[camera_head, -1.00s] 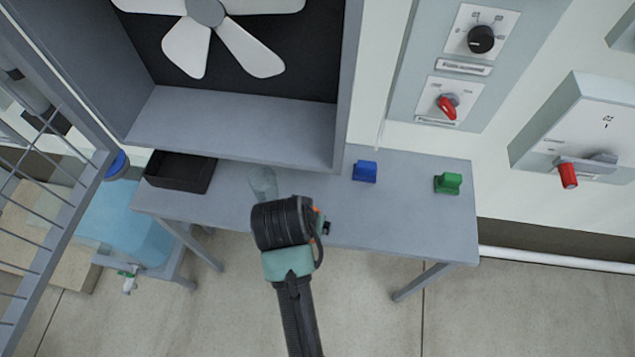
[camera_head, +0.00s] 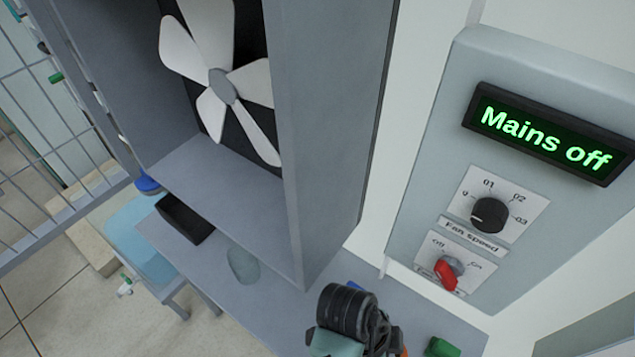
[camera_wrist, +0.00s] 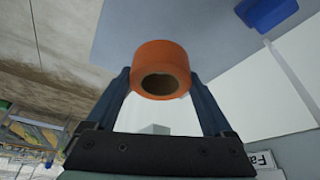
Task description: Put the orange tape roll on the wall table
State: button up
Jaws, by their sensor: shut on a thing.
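The orange tape roll (camera_wrist: 162,62) is between the two fingers of my gripper (camera_wrist: 163,84) in the wrist view, its hollow core facing the camera. My gripper is shut on it. In the head view my gripper (camera_head: 385,350) is at the bottom edge, over the right part of the wall table (camera_head: 290,315), and hides most of the roll. The grey tabletop (camera_wrist: 205,30) shows behind the roll in the wrist view. I cannot tell the gap between roll and table.
A black tray (camera_head: 183,222) and a clear glass-like object (camera_head: 243,265) stand on the table's left part. A blue block (camera_head: 355,287) and a green block (camera_head: 441,347) are on its right. The grey fan housing (camera_head: 335,130) overhangs the back. A control panel (camera_head: 420,205) reads "Mains off".

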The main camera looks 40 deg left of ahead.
jog(key=shift+d+r+m, duration=0.1)
jog(key=shift+m, duration=0.5)
jog(key=shift+g, duration=0.3)
notch_tip(320, 180, down, 10)
jog(key=shift+f, duration=0.1)
jog(key=o, duration=1.1)
jog(key=v, duration=1.2)
